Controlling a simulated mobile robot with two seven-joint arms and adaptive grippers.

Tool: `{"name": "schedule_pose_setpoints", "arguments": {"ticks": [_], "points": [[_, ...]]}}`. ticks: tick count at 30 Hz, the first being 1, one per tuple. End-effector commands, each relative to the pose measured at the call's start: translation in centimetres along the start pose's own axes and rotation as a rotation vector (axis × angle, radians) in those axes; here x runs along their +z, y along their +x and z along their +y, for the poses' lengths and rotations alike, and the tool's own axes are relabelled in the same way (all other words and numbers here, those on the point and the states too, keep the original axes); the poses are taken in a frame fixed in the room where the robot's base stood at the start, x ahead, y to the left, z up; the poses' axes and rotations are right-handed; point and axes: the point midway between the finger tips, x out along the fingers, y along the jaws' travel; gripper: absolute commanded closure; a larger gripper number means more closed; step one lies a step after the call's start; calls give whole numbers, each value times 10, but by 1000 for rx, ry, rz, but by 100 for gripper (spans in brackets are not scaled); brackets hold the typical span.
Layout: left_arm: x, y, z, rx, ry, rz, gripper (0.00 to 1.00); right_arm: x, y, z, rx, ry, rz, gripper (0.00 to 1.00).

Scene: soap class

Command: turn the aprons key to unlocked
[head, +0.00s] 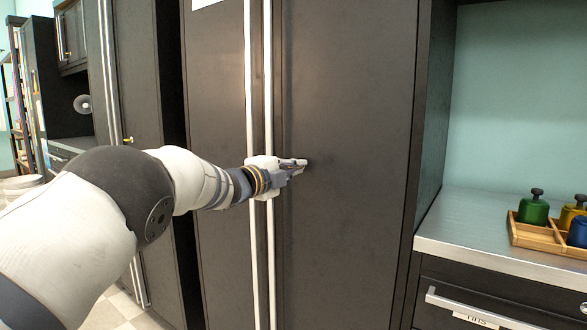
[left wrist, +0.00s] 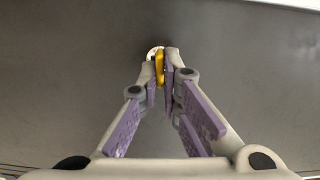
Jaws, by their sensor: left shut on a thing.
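The key (left wrist: 159,66) is a small yellow piece in the left wrist view, standing out from a round pale lock (left wrist: 153,52) on a dark cabinet door. My left gripper (left wrist: 163,78) is shut on the key, with a finger on each side of it. In the head view my left gripper (head: 302,163) reaches the right-hand door (head: 350,110) of the tall dark cabinet, and it hides the key and lock there. I cannot tell which way the key is turned. My right gripper is not in view.
Long pale vertical handles (head: 268,80) run close beside my left wrist. A metal counter (head: 470,225) to the right carries a wooden tray (head: 545,238) with green, yellow and blue containers. Another cabinet door with a brass-coloured key (head: 128,140) stands to the left.

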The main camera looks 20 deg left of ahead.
Motion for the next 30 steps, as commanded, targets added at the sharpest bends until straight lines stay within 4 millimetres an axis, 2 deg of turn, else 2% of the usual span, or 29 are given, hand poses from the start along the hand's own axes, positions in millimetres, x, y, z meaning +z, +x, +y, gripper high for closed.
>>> {"name": "schedule_pose_setpoints", "arguments": {"ticks": [21, 24, 30], "points": [[2, -1, -2, -3, 67, -4, 100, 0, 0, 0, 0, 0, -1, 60], [2, 0, -2, -3, 66, -4, 74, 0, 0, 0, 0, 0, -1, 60], [1, 0, -1, -2, 65, -2, 74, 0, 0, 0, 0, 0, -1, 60]]}}
